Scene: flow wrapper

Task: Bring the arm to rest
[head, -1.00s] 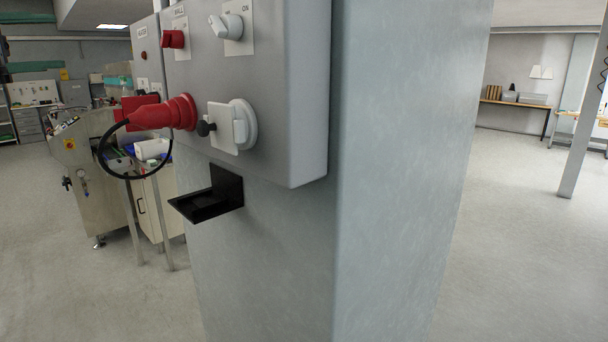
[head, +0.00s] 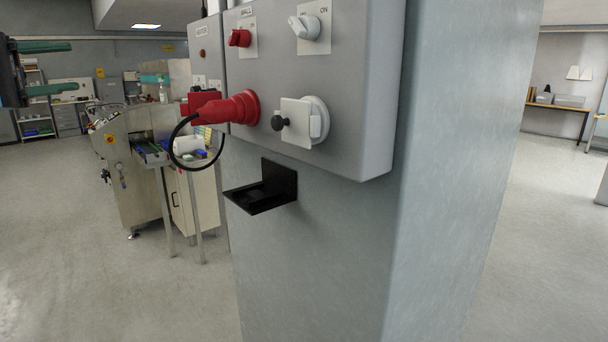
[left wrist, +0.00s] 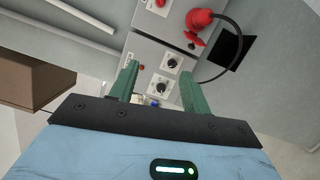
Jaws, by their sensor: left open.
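My left gripper (head: 75,66) shows at the upper left edge of the head view, with two green fingers spread apart and nothing between them. In the left wrist view, the same gripper (left wrist: 158,68) has its fingers open, with a grey switch panel seen beyond the gap. The fingers appear clear of the panel. The rest of the left arm is mostly outside the head view. My right gripper is in neither view.
A steel machine (head: 140,180) stands behind at left. Floor (head: 60,230) at left is clear.

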